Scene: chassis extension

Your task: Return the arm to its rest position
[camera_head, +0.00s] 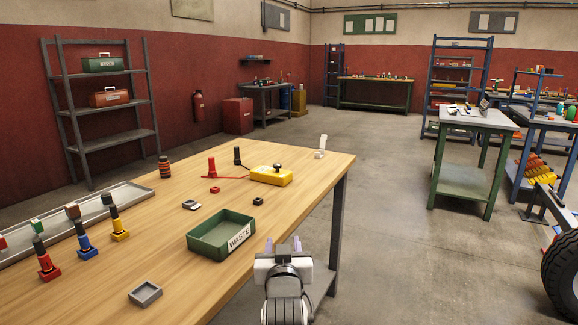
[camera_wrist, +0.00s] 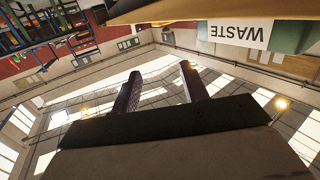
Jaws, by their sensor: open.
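My gripper (camera_head: 283,244) shows at the bottom middle of the head view, by the table's right edge and just right of the green waste bin (camera_head: 217,240). Its two fingers stand apart with nothing between them. In the wrist view my gripper (camera_wrist: 158,88) is also open and empty, with the ceiling and windows behind it. The wrist picture is upside down. The waste bin's label (camera_wrist: 239,33) shows inverted at its top right. My arm folds up close below the gripper, and most of it is hidden.
The wooden table (camera_head: 175,270) holds a yellow box (camera_head: 271,175), a small grey tray (camera_head: 145,293), a long grey tray (camera_head: 140,196) and several coloured connectors. A green bench (camera_head: 475,120) and a black wheel (camera_head: 562,275) stand at right. The floor (camera_head: 385,240) between is clear.

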